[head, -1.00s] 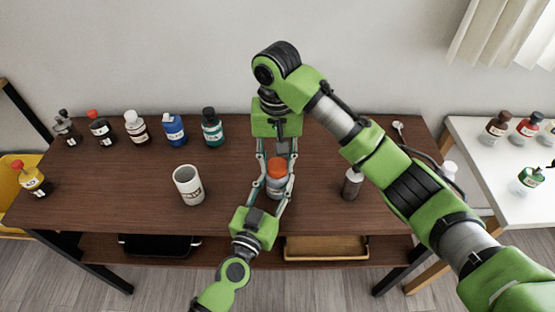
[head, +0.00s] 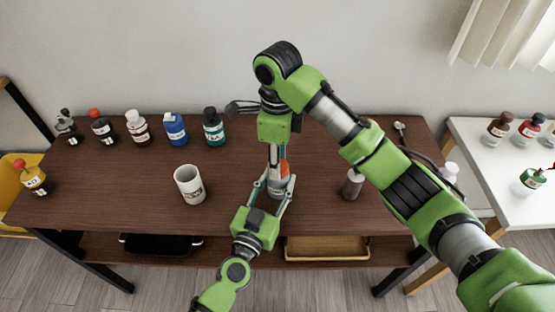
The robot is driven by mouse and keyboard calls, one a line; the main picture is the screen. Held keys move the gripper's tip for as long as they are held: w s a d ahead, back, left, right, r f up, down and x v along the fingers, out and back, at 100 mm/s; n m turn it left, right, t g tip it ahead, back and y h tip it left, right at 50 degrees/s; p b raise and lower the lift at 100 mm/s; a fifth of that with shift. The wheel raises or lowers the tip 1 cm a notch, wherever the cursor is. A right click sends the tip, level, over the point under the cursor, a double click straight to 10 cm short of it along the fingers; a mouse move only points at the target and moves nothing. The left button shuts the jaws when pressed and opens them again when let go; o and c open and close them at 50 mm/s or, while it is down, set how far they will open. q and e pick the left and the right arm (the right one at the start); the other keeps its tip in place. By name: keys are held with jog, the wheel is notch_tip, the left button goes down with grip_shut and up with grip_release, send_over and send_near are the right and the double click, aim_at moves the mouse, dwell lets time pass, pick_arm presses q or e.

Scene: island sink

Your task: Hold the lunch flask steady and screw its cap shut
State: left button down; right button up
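The lunch flask (head: 275,188), pale grey-blue with an orange cap (head: 284,168), stands upright on the brown table. My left gripper (head: 278,192) reaches in from the front, its two fingers against either side of the flask's body. My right gripper (head: 277,165) points straight down over the flask at cap height. It is seen edge-on, and its near finger covers the left part of the cap. The far finger is hidden, so I cannot tell whether the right fingers press on the cap. The cap's seam with the flask is also hidden.
A white mug (head: 188,186) stands left of the flask and a grey-brown bottle (head: 352,186) right of it. Several bottles line the back left, including a blue one (head: 175,130) and a teal one (head: 213,127).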

jog(key=shift+m, duration=0.5)
jog(key=o, duration=0.7)
jog(key=shift+o, duration=0.2)
jog(key=shift+r, duration=0.1)
jog(key=shift+r, duration=2.2)
jog(key=shift+c, duration=0.4)
